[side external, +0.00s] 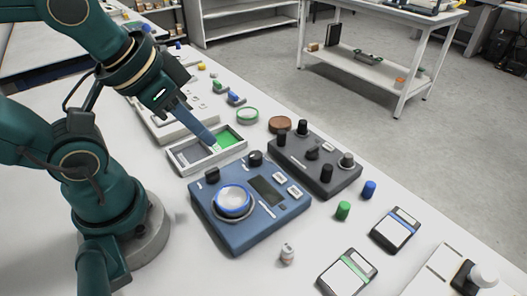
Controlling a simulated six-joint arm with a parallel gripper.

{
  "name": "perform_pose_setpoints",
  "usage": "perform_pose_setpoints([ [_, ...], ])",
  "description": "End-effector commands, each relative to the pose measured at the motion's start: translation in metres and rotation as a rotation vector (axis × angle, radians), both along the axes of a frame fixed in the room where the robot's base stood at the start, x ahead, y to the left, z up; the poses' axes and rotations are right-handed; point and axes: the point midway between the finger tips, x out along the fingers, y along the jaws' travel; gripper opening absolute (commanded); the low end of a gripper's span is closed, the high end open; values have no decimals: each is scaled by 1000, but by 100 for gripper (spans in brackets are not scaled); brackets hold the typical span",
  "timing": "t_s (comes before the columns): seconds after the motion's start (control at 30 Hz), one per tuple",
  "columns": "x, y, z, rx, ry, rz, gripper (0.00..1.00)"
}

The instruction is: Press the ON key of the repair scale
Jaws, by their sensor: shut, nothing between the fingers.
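A blue device (248,226) stands on the white table in the middle of the side view. It bears a round blue-rimmed pan (233,200), a dark display (268,190), small light keys (280,178) and two black knobs. It looks like a scale, but its key labels are too small to read, so I cannot tell which key is ON. Two small flat scale-like devices, one green-edged (348,275) and one blue-edged (397,229), lie at the lower right. My gripper (211,142) is shut and empty, pointing down over the two-part tray, behind and left of the blue device.
The tray (178,172) has grey and green compartments. A dark grey block (310,172) with several black knobs stands right of the blue device. A white bottle (287,254), green cylinder (343,211) and blue cylinder (369,190) stand nearby. Table left of the blue device is clear.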

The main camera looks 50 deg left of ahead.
Motion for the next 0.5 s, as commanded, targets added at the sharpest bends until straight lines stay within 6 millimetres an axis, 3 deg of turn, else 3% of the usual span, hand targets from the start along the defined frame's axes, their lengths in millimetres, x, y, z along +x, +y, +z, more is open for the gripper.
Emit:
perform_pose_setpoints([
  [0.13, 2, 4, 1, -5, -14, 50, 0],
  [0.27, 17, 25, 8, 64, -68, 129, 0],
  [0.4, 44, 36, 13, 184, -120, 104, 0],
  [0.5, 68, 31, 15, 266, -167, 27, 0],
])
